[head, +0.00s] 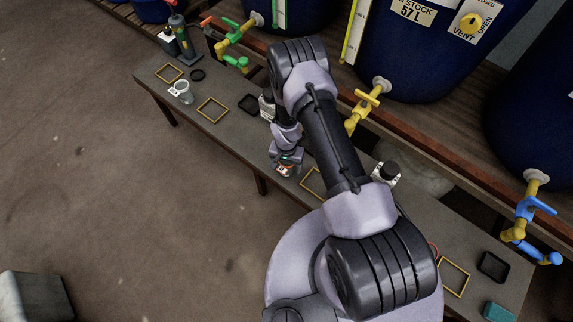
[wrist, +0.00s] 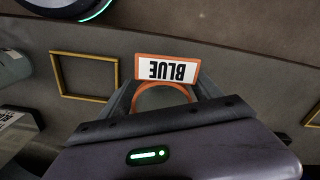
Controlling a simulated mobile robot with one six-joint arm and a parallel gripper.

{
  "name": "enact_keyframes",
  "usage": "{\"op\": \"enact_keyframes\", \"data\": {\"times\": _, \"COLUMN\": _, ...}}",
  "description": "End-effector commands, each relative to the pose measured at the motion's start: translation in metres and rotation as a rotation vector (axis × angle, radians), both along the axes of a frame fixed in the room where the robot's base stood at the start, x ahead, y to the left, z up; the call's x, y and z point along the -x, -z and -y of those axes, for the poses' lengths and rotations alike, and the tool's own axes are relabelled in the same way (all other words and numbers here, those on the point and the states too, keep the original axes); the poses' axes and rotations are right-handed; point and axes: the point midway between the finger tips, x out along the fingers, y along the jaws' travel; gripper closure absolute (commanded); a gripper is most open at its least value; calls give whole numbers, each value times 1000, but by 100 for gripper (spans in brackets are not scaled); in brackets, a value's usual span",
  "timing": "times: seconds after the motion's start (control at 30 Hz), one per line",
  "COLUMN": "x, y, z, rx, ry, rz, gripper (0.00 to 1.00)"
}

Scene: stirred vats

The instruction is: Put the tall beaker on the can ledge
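My gripper (head: 286,160) is over the bench, near its front edge. In the wrist view its fingers (wrist: 165,100) lie close along both sides of a vessel with an orange rim (wrist: 163,87) and an orange-edged tag reading BLUE, seen upside down; they look shut on it. An orange bit of it shows under my gripper in the head view (head: 285,171); its height and underside are hidden. A clear beaker (head: 184,90) with a white tag stands upright towards the bench's far left end. I cannot tell which surface is the can ledge.
The long grey bench (head: 222,130) carries yellow frames (head: 212,110), black square frames (head: 493,267) and a teal block (head: 498,312). Blue vats (head: 415,60) with green, yellow (head: 362,108) and blue taps (head: 525,222) stand behind it. Open floor lies to the left.

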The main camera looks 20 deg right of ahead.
Motion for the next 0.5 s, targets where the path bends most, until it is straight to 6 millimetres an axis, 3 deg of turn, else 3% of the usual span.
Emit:
{"op": "enact_keyframes", "data": {"times": 0.17, "x": 0, "y": -1, "z": 0, "rx": 0, "ry": 0, "rz": 0, "gripper": 27}}
{"op": "enact_keyframes", "data": {"times": 0.27, "x": 0, "y": -13, "z": 0, "rx": 1, "ry": 0, "rz": 1, "gripper": 27}}
{"op": "enact_keyframes", "data": {"times": 0.5, "x": -1, "y": -83, "z": 0, "rx": 0, "ry": 0, "rz": 1, "gripper": 27}}
